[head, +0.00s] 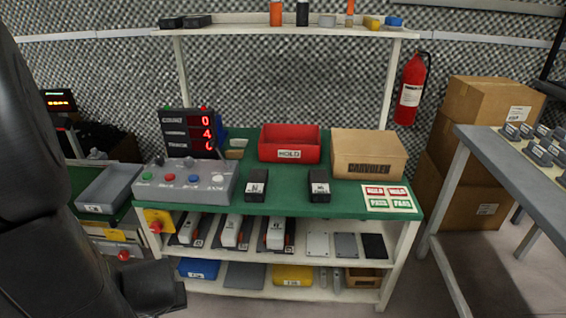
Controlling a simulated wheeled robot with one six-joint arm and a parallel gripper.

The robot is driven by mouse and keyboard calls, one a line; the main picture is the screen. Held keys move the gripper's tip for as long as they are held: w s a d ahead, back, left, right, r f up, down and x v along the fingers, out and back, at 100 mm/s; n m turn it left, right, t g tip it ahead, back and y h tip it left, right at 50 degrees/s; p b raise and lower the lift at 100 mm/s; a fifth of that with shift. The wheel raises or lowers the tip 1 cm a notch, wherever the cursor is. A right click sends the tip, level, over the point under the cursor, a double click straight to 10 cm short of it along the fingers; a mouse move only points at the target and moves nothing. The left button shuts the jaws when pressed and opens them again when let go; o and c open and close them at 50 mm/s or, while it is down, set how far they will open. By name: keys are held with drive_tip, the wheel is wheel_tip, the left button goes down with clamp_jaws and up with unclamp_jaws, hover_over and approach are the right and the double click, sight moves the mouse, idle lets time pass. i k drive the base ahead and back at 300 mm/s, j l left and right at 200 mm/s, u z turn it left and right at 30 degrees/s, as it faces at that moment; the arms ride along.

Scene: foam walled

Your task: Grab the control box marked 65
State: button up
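Two black boxes with small white labels stand apart on the green bench top. A grey control panel (187,183) with coloured buttons is at the left of the bench. My dark arm fills the left edge of the view; I cannot make out my gripper's fingers.
A red HOLD bin (289,140) and a cardboard carton (368,155) stand behind the boxes. A count display (190,132) is at the back left. A HOLD card (389,198) lies at the right. Lower shelves hold labelled devices and plates. A grey table (510,165) stands at the right.

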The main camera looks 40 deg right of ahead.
sight(320, 189)
drive_tip(key=l+z, duration=0.25)
drive_tip(key=i+l+z, duration=0.25)
drive_tip(key=l, duration=0.2)
drive_tip(key=l+z, duration=0.25)
drive_tip(key=l, duration=0.15)
drive_tip(key=i+l+z, duration=0.25)
drive_tip(key=k+l, duration=0.1)
